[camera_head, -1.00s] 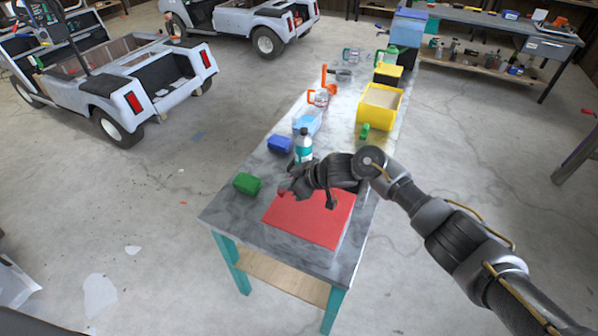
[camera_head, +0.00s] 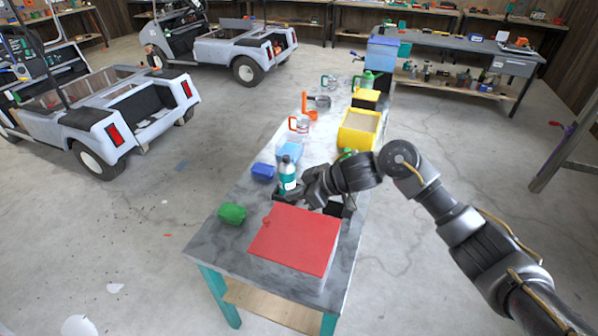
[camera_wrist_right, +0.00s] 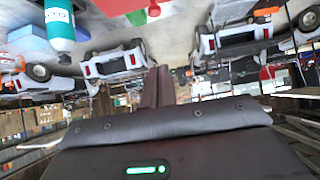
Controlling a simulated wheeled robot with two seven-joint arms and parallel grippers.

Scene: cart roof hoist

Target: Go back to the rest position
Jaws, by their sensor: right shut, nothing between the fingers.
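My right gripper (camera_head: 283,197) is in the head view above the bench, beside the white-and-teal bottle (camera_head: 287,176) and just beyond the far edge of the red-topped box (camera_head: 297,237). Its fingers (camera_wrist_right: 158,87) are together and empty in the right wrist view. In the head view the red knob (camera_head: 267,222) is clear of the gripper. My left gripper is in neither view.
White carts (camera_head: 100,120) stand at left. Open floor (camera_head: 440,180) lies to the right.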

